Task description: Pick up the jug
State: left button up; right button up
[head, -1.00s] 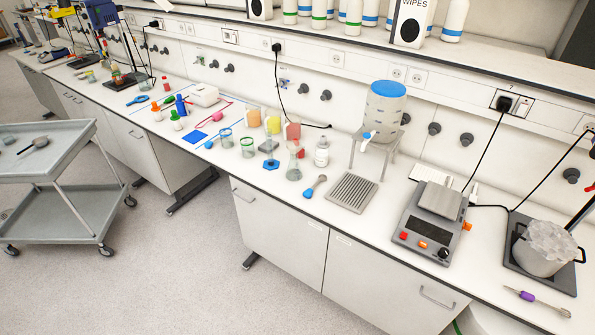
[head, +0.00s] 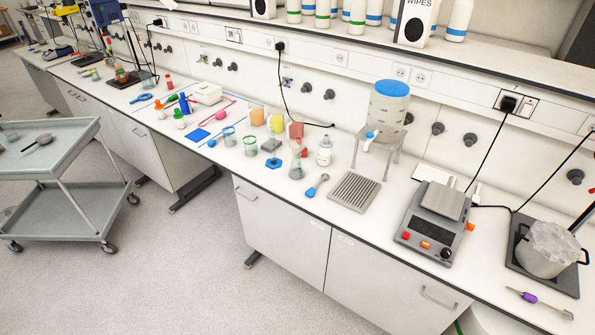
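No vessel stands out for certain as the jug at this size. Several small vessels stand together on the white bench: one with orange-yellow contents (head: 257,116), one with yellow contents (head: 277,122) and one with red contents (head: 296,131). In front of them are clear green-marked beakers (head: 250,146) and a conical flask (head: 296,166). A white bottle (head: 324,151) stands to their right. A large clear dispenser with a blue lid (head: 389,105) stands on a metal stand further right. Neither of my grippers is in view.
A grey drain tray (head: 355,193), a hotplate (head: 434,225) and a pot full of ice (head: 547,252) take up the right of the bench. A blue-handled tool (head: 317,186) lies near the front edge. A grey cart (head: 60,185) stands at left; the floor between is clear.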

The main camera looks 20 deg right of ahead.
aim_at(255, 108)
jog(key=u, duration=0.05)
jog(key=k, duration=0.5)
jog(key=z, duration=0.95)
jog(key=i, duration=1.5)
jog(key=u, duration=0.75)
